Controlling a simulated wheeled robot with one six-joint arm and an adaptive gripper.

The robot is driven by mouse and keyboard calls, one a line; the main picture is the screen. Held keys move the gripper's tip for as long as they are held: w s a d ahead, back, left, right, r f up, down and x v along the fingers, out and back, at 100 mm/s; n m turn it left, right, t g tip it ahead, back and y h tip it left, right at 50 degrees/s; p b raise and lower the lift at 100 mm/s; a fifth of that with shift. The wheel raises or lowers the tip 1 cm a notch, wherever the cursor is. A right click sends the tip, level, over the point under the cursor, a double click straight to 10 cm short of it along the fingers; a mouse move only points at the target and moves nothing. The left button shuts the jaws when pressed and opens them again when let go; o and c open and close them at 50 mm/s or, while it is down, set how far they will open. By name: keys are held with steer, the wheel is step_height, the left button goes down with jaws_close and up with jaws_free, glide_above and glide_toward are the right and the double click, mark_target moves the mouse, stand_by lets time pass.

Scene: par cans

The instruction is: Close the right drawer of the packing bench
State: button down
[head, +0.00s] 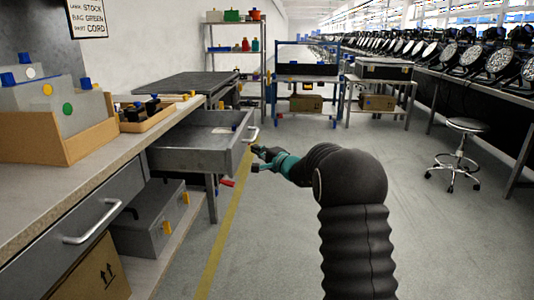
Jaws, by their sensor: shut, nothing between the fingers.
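The packing bench (150,142) runs along the left side. Its far, right-hand drawer (190,160) is pulled out over the aisle, and its grey inside shows. The drawer's handle (254,135) is on its front at the right. My gripper (256,160), dark with a teal part behind it, is shut and empty. It appears just right of the drawer front, slightly below the handle; I cannot tell whether it touches. The near, left-hand drawer (60,215) is shut, with a metal handle (93,222).
A cardboard box (62,136) and a tray (147,122) stand on the bench top. A grey case (150,228) sits on the lower shelf. A stool (458,155) stands at the right. The floor (270,250) right of the bench is clear.

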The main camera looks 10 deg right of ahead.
mark_target(241, 147)
steer(key=shift+w+a, duration=0.25)
steer(key=shift+a, duration=0.7)
steer(key=shift+w+a, duration=0.2)
steer(key=shift+a, duration=0.7)
steer(key=shift+w, duration=0.1)
